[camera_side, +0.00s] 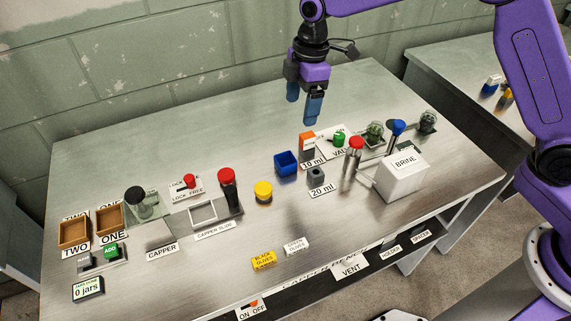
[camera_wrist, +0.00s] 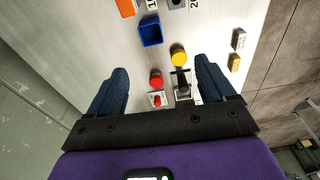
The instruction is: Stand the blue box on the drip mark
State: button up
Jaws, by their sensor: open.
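The blue box (camera_side: 287,163) is a small open-topped container. It sits on the steel bench near the 10 ml label, and it also shows at the top of the wrist view (camera_wrist: 150,31). My gripper (camera_side: 303,107) is open and empty, above the bench and behind the blue box in the side view. In the wrist view its two blue fingers (camera_wrist: 162,82) are wide apart with nothing between them. I cannot make out a drip mark in either view.
An orange block (camera_side: 307,141) and a grey cup (camera_side: 316,175) stand near the box. A yellow round piece (camera_side: 263,192) and a red-topped post (camera_side: 228,190) are to its left. The white BRINE tank (camera_side: 401,177) is to its right. The back left bench is clear.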

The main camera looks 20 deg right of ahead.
jog(key=w+f, duration=0.1)
jog(key=w, duration=0.1)
send_near(286, 157)
jog(key=shift+s+a+f, duration=0.25)
jog(key=shift+s+f, duration=0.25)
jog(key=shift+s, duration=0.05)
jog(key=shift+s+a+f, duration=0.25)
jog(key=shift+s+f, duration=0.2)
jog(key=shift+s, duration=0.05)
jog(key=shift+a+f, duration=0.25)
jog(key=shift+f, duration=1.1)
jog(key=shift+a+f, duration=0.2)
jog(key=shift+f, duration=1.1)
jog(key=c, duration=1.2)
